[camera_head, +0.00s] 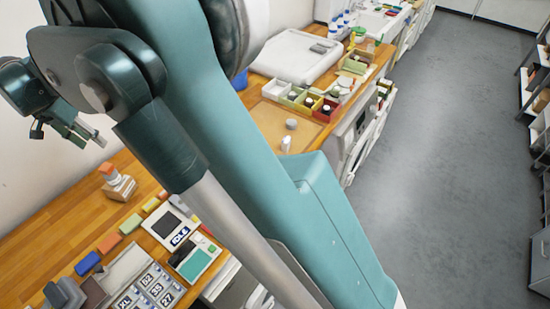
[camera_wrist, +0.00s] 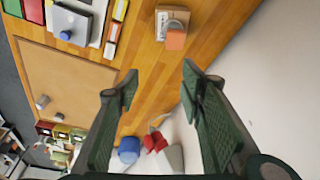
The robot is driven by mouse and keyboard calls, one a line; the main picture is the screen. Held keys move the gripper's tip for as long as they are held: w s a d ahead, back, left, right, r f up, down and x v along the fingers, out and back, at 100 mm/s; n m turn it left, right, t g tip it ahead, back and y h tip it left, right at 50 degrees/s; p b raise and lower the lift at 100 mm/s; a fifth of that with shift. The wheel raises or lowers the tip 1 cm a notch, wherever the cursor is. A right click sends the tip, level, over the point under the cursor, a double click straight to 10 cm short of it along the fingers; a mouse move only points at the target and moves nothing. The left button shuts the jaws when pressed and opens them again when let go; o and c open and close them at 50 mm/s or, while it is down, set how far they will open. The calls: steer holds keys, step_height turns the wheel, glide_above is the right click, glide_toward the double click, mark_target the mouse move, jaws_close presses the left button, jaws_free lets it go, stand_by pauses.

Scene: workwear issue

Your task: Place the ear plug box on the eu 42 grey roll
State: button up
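My gripper (camera_head: 70,136) is at the far left of the head view, raised above the bench. The wrist view shows its two fingers spread with nothing between them (camera_wrist: 160,77). A small pale box with an orange-topped item (camera_head: 117,184) stands alone near the wall; it also shows in the wrist view (camera_wrist: 174,27), ahead of the fingertips. I cannot tell whether it is the ear plug box. A tray of numbered compartments (camera_head: 150,288) is at the lower left of the head view, partly cut off. I cannot make out the EU 42 grey roll.
Coloured blocks, one blue (camera_head: 87,264) and one orange (camera_head: 110,243), line the tray. Devices with screens (camera_head: 172,230) stand beside it. A brown board (camera_wrist: 58,80) lies farther along the bench. My arm hides the bench middle. Bare wood surrounds the pale box.

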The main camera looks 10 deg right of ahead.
steer(key=s+d+r+n, duration=0.1)
steer(key=d+r, duration=0.3)
steer(key=d, duration=1)
steer(key=s+d+r+t+y, duration=0.1)
steer(key=d+r, duration=0.4)
steer(key=d, duration=0.8)
steer(key=s+d+r+n, duration=0.1)
steer(key=d+r, duration=0.3)
steer(key=d, duration=1)
steer(key=s+d+f+n+t, duration=0.1)
steer(key=s+d+f, duration=0.3)
steer(key=s+d, duration=0.8)
steer(key=s+d+f+n+t, duration=0.1)
steer(key=s+d+f, duration=0.3)
steer(key=s+d, duration=0.8)
steer(key=d+t, duration=0.1)
steer(key=d, duration=0.3)
steer(key=shift+s, duration=0.15)
